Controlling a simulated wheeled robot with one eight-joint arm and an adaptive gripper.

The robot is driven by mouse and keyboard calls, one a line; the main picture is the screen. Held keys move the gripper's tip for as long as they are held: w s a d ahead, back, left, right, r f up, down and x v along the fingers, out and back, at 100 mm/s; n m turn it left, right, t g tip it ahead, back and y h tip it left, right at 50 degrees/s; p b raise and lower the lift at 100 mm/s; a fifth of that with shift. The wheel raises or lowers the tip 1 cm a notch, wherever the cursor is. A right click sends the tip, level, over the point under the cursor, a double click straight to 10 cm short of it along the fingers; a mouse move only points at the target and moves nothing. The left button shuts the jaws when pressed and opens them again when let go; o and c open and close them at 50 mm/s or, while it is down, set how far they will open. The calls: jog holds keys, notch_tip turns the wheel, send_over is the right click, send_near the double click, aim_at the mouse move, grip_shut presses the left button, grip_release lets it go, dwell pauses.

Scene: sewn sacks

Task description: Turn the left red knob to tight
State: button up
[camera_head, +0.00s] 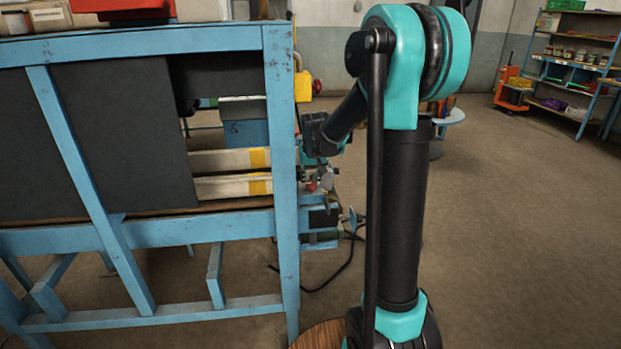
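My gripper (320,176) is small in the picture, just right of the blue frame's front post, with its fingers pointing down. A small red spot (312,186), which looks like a red knob, shows right at the fingertips. I cannot tell whether the fingers touch it or are around it. The knob's setting is too small to read. Whether my gripper is open or shut does not show.
A blue metal frame (150,237) with dark panels fills the left side. Shelves (570,65) and an orange cart (512,90) stand far right. The floor on the right is clear.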

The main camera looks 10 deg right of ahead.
aim_at(311, 183)
jog(key=shift+w+r, duration=0.1)
jog(key=shift+r, duration=0.05)
jog(key=shift+r, duration=0.25)
jog(key=v, duration=0.2)
jog(key=shift+s+r, duration=0.2)
jog(key=shift+s, duration=0.15)
jog(key=s, duration=1.1)
jog(key=shift+s, duration=0.4)
jog(key=shift+a+f, duration=0.1)
jog(key=shift+f, duration=0.05)
